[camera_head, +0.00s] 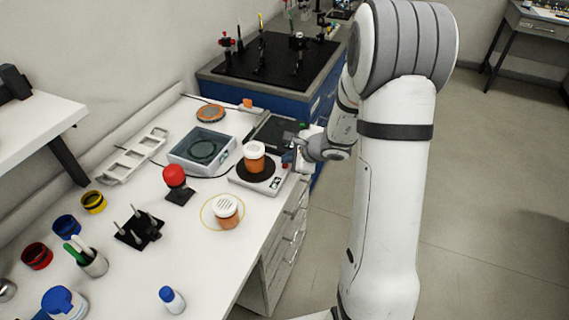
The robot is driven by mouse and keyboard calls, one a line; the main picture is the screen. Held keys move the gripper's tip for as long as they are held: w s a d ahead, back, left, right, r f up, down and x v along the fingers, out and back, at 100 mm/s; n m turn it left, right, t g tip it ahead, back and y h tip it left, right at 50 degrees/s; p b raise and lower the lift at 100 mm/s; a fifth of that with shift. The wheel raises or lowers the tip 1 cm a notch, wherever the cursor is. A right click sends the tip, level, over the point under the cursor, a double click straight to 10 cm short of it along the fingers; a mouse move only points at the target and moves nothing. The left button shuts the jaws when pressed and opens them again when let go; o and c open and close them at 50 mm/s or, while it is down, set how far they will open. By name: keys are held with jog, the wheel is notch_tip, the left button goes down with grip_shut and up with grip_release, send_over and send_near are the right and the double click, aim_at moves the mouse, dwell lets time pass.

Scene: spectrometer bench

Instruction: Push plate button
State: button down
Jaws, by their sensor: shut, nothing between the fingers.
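A white plate device (240,184) with a round black top stands near the right edge of the bench. An orange jar with a white lid (254,155) stands on its black top. A small panel (276,184) shows on the device's right front side; a distinct button is too small to make out. My gripper (289,157) is shut and empty, just to the right of the jar and above the device's right side. I cannot tell whether it touches the device.
A second orange jar (227,212) stands inside a yellow ring on the bench. A grey-blue box (182,157), a red-topped stand (175,177) and a black rack (140,231) lie to the left. A black tray (270,132) sits behind my gripper.

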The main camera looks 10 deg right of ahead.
jog(key=shift+r, duration=0.3)
jog(key=shift+r, duration=0.1)
jog(key=shift+r+p, duration=1.85)
jog(key=shift+r, duration=1.05)
